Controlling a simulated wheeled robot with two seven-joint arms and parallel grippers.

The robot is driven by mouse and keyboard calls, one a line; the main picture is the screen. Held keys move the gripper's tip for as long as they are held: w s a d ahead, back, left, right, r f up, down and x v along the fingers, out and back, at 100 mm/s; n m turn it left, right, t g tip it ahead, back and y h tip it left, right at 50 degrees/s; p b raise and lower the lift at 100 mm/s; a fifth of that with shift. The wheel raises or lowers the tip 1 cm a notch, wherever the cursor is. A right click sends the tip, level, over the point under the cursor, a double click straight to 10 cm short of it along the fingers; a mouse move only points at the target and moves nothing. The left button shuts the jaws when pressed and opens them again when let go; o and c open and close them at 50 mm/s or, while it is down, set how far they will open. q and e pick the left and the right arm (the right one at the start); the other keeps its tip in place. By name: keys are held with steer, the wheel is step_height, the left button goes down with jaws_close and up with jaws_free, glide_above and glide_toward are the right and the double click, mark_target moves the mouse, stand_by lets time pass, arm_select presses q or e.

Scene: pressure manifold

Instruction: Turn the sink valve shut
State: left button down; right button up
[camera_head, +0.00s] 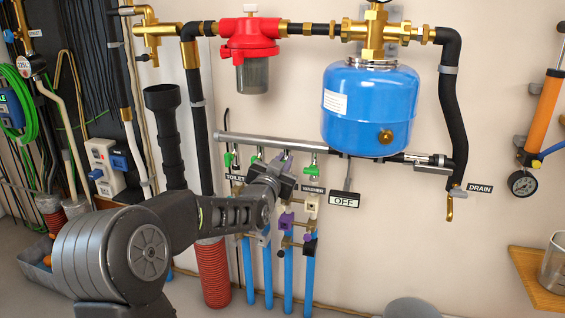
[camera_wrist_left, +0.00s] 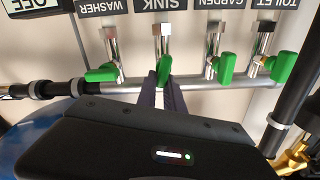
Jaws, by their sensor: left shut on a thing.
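The sink valve has a green handle (camera_wrist_left: 164,70) below the inverted SINK label (camera_wrist_left: 161,5) in the left wrist view. My left gripper (camera_wrist_left: 164,92) is shut on this handle, one finger on each side, with its green end showing beyond the fingertips. The handle points across the silver manifold pipe (camera_wrist_left: 135,84), roughly in line with the valve's chrome stub (camera_wrist_left: 163,40). In the head view, my left gripper (camera_head: 285,164) reaches up to the pipe and mostly hides the sink valve. My right gripper is in neither view.
Green-handled valves for washer (camera_wrist_left: 103,74), garden (camera_wrist_left: 226,63) and toilet (camera_wrist_left: 284,66) sit along the same pipe. A blue tank (camera_head: 369,108) hangs above right, with an OFF sign (camera_head: 344,200) below. Blue pipes (camera_head: 288,277) run underneath. A wooden shelf (camera_head: 526,270) is at lower right.

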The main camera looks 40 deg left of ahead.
arm_select(q)
steer(key=m, duration=0.2)
steer(key=f+m, duration=0.1)
steer(key=shift+w+d+m, duration=0.1)
steer(key=shift+d+m, duration=0.15)
steer(key=shift+m, duration=0.05)
steer(key=shift+d+f+m+p, duration=0.1)
steer(key=shift+f+m+p, duration=0.25)
steer(key=shift+m, duration=1.5)
steer(key=shift+f+m+p, duration=0.15)
steer(key=shift+m+p, duration=0.3)
steer(key=shift+m, duration=1.35)
steer(key=shift+d+f+m+p, duration=0.1)
steer(key=shift+f+m+p, duration=0.25)
steer(key=shift+m, duration=1.5)
steer(key=shift+r, duration=0.1)
steer(key=shift+a, duration=0.1)
steer(key=c, duration=1.6)
jaws_free()
steer(key=shift+r, duration=0.1)
steer(key=shift+o, duration=0.7)
steer(key=shift+r, duration=0.1)
